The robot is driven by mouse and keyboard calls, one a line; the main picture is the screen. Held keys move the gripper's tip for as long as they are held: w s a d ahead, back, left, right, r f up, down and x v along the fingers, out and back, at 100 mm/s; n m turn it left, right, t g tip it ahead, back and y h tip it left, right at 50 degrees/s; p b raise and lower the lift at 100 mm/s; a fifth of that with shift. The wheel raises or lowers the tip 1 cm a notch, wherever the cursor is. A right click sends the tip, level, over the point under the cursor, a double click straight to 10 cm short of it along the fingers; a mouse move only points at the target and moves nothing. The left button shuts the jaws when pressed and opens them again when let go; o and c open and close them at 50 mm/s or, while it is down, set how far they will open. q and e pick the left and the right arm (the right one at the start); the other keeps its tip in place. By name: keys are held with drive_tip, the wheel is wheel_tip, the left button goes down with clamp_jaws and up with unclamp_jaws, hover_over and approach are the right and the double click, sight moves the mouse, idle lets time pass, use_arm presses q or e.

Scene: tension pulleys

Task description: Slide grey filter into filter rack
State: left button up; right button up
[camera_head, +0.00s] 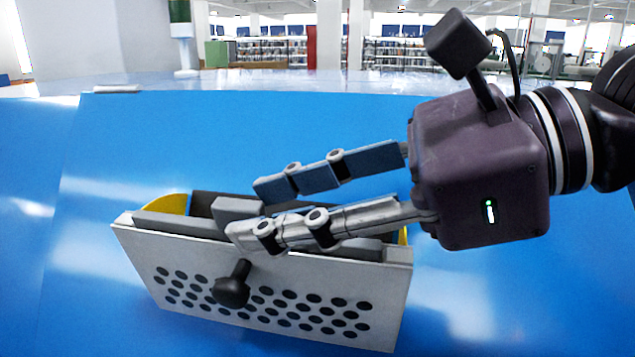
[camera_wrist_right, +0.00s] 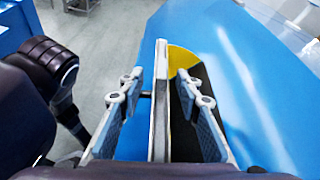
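A light grey-white perforated plate with a black knob (camera_head: 232,287) forms the near face of a box-like unit on the blue table. Yellow end pieces (camera_head: 170,204) and dark and grey parts (camera_head: 238,208) show behind the plate's top edge. I cannot tell for certain which part is the grey filter and which is the filter rack. My right gripper (camera_head: 250,212) is open at the top edge. In the right wrist view its fingers (camera_wrist_right: 160,76) straddle the plate (camera_wrist_right: 158,115), with gaps on both sides. My left gripper is not in view.
The blue table (camera_head: 350,110) is clear behind and to both sides of the unit. A small light object (camera_head: 117,89) lies at its far left edge. A white pillar and shelves stand far behind.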

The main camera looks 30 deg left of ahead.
sight(225, 210)
drive_tip(key=x, duration=0.3)
drive_tip(key=shift+w+a+p, duration=0.1)
drive_tip(key=shift+a+p, duration=0.15)
drive_tip(key=shift+p, duration=0.15)
drive_tip(key=shift+a+f, duration=0.2)
drive_tip(key=shift+a, duration=0.05)
drive_tip(key=c, duration=0.9)
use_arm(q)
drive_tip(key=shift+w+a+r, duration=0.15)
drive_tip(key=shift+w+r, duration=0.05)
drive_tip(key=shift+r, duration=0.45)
use_arm(e)
clamp_jaws()
